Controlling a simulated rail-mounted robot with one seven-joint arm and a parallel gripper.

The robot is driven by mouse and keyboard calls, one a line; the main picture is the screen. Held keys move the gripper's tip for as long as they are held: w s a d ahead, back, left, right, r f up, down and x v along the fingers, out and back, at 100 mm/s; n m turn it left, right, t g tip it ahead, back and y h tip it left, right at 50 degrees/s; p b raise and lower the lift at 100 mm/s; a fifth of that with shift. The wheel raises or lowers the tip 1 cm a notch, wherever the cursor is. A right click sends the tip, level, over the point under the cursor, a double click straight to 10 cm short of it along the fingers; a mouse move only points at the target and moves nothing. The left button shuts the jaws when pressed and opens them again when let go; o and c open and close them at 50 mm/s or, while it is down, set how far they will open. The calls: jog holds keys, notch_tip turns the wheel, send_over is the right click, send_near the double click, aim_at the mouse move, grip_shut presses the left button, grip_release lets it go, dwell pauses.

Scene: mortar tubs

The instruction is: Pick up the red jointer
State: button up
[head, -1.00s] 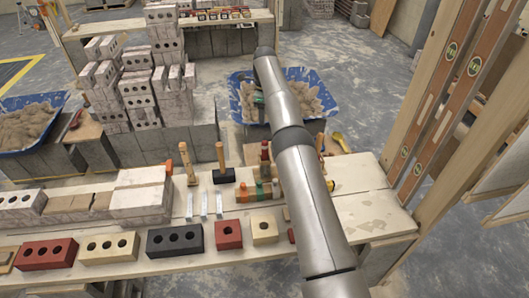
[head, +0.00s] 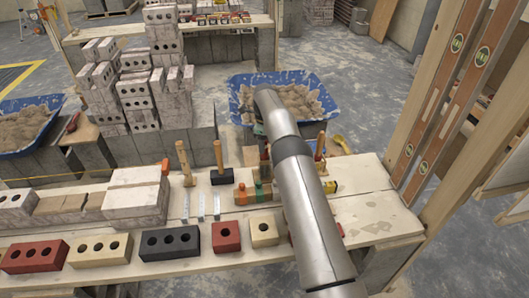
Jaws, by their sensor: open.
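I cannot pick out the red jointer with certainty. Several short tools with coloured handles stand on the wooden bench (head: 375,215), among them an orange one (head: 241,194) and a green one (head: 259,191). Dark reddish parts show behind them, partly covered by my arm. A small red piece (head: 341,229) peeks out at the right of my arm, too little to identify. My grey arm crosses the bench from the bottom right up toward the blue mortar tub (head: 316,84). My gripper is hidden behind the arm, and its fingers do not show.
Red, tan and black bricks (head: 170,242) line the front edge. Stacked blocks (head: 137,200) fill the left. Two levels (head: 440,120) lean on a timber frame at right. The bench's right end is mostly bare.

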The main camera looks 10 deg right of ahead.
jog(key=shift+f, duration=1.2)
jog(key=c, duration=1.1)
jog(key=shift+o, duration=0.2)
notch_tip(320, 180, up, 17)
jog(key=p, duration=0.5)
jog(key=shift+r+p, duration=0.55)
jog(key=shift+p, duration=0.15)
jog(key=o, duration=0.4)
grip_shut()
